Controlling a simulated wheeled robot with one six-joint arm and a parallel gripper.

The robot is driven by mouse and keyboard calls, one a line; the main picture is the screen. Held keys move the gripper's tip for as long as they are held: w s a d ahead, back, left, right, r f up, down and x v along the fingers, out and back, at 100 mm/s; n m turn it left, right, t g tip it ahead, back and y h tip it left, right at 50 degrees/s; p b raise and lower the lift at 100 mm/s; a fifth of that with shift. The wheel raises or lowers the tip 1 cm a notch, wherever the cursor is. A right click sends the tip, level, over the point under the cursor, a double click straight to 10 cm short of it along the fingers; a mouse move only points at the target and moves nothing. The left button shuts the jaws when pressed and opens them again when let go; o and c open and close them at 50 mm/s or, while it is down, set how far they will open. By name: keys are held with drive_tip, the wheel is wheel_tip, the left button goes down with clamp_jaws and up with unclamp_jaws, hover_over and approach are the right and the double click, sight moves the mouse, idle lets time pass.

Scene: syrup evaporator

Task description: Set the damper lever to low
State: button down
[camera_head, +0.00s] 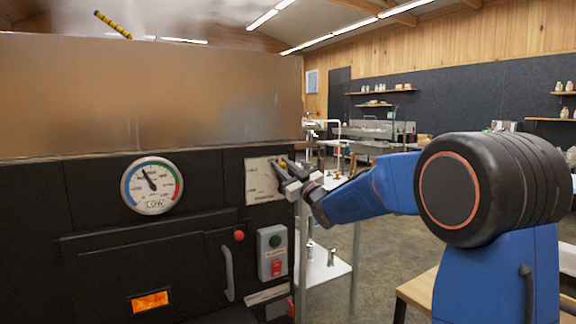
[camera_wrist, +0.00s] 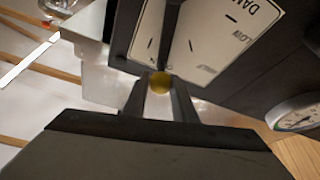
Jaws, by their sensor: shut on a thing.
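The damper lever is a dark bar with a yellow ball knob (camera_wrist: 161,82), in front of a white label plate (camera_wrist: 205,45). The plate carries tick marks, the letters "DAM" and a "LOW" mark; other lettering is too blurred to read. In the wrist view the knob sits between the fingertips of my gripper (camera_wrist: 160,88), which is shut on it. The bar lies to the left of the "LOW" mark. In the head view my gripper (camera_head: 284,170) reaches to the plate (camera_head: 259,182) from the right and partly covers it, hiding most of the lever.
The dark evaporator front carries a round gauge (camera_head: 152,186) with its needle pointing up and left. A metal shelf stand (camera_head: 325,268) stands to the right.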

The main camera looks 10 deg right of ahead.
drive_tip(key=shift+s+a+f+n+g+y, duration=0.4)
drive_tip(key=shift+a+f+n+g, duration=1.05)
drive_tip(key=shift+n, duration=1.45)
drive_tip(key=shift+s+a+f+n+g+y, duration=0.4)
drive_tip(key=shift+a+f+n+g, duration=0.45)
drive_tip(key=shift+f+n, duration=1.65)
drive_tip(key=shift+s+a+f+n+g+y, duration=0.35)
drive_tip(key=shift+a+f+n+g, duration=0.85)
drive_tip(key=shift+n, duration=2.1)
drive_tip(key=shift+a+f, duration=0.1)
drive_tip(key=shift+f, duration=0.1)
drive_tip(key=c, duration=1.4)
unclamp_jaws()
drive_tip(key=shift+c, duration=0.2)
drive_tip(key=shift+s, duration=0.1)
drive_tip(key=v, duration=1.7)
drive_tip(key=shift+s, duration=0.2)
